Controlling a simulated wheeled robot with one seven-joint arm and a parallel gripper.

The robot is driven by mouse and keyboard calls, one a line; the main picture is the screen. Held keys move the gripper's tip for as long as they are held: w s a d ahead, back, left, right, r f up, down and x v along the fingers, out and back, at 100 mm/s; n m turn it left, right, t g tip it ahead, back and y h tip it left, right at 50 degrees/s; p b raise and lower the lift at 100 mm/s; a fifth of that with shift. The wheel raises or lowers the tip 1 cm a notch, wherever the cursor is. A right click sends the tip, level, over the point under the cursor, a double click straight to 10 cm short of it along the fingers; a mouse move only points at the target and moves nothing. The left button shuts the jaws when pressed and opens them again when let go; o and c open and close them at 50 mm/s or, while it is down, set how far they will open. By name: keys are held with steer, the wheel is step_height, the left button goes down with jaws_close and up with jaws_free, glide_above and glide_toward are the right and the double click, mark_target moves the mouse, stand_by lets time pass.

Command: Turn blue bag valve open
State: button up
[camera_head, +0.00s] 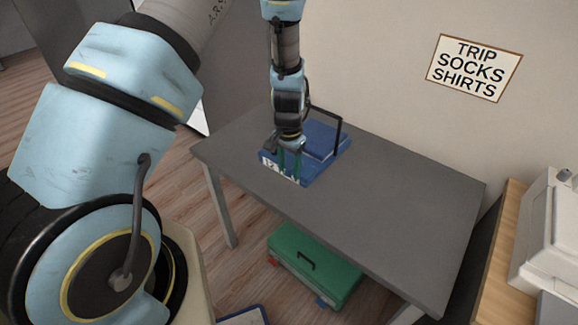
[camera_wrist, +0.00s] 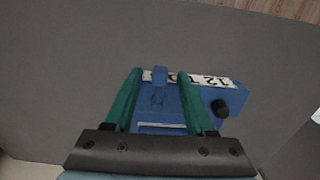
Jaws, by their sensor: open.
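The blue bag (camera_head: 322,137) lies on the grey table, with a black handle-like frame at its back. My gripper (camera_head: 289,163) points down at its front left part. In the wrist view, the green fingers of my gripper (camera_wrist: 160,73) are open and spread on either side of a small upright blue tab (camera_wrist: 160,88), which looks like the valve. I cannot tell whether either finger touches it. A black knob (camera_wrist: 220,107) sits right of the fingers, and a white label strip (camera_wrist: 212,81) with black print runs along the bag's edge. In the head view my gripper hides the tab.
The grey table (camera_head: 400,205) has free room to the right of the bag. A green case (camera_head: 315,265) lies on the floor below it. A wall sign (camera_head: 474,67) reads "TRIP SOCKS SHIRTS". A white machine (camera_head: 550,235) stands on a wooden surface at the right.

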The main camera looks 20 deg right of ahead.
jaws_close()
stand_by(0.3)
